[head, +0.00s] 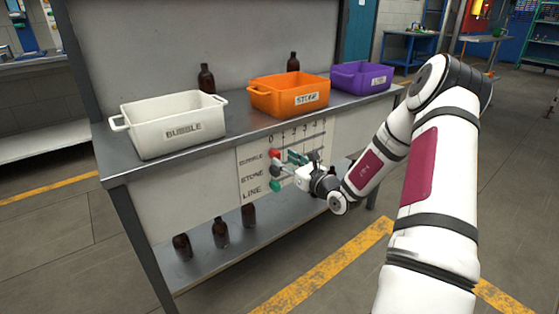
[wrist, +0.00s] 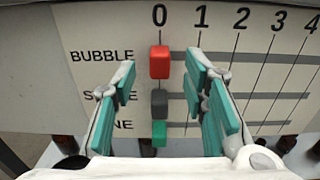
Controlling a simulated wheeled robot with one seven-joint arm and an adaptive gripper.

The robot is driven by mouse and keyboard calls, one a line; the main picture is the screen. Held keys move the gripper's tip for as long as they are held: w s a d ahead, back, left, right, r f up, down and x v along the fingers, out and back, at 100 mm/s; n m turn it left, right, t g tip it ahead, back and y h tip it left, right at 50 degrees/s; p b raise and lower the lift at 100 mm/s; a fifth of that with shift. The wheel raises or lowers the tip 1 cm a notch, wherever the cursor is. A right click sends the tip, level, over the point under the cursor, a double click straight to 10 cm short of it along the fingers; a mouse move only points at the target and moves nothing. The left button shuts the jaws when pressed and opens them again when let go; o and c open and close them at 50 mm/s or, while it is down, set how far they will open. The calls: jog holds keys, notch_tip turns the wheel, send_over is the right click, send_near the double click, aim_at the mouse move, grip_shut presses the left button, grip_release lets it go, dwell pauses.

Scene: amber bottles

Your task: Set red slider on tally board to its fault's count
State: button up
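The tally board (head: 250,190) hangs on the bench front, with rows BUBBLE, STONE and LINE and columns from 0 up to 4. The red slider (wrist: 160,62) is in the BUBBLE row at 0; it also shows in the head view (head: 274,153). The grey slider (wrist: 161,103) and the green slider (wrist: 159,133) sit below it, also at 0. My gripper (wrist: 163,84) is open in front of the board, one teal finger left and one right of the slider column. I see no contact with the red slider. The fingers partly cover the STONE and LINE labels.
On the bench stand a white BUBBLE bin (head: 170,147), an orange STONE bin (head: 275,105) and a purple LINE bin (head: 355,85). Amber bottles stand behind them (head: 206,79) (head: 293,62). More bottles (head: 220,233) stand on the lower shelf (head: 205,265). The bins' contents are hidden.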

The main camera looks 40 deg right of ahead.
aim_at(279, 155)
jog(key=shift+w+a+b, duration=0.1)
jog(key=shift+w+b, duration=0.25)
jog(key=shift+w, duration=1.4)
grip_shut()
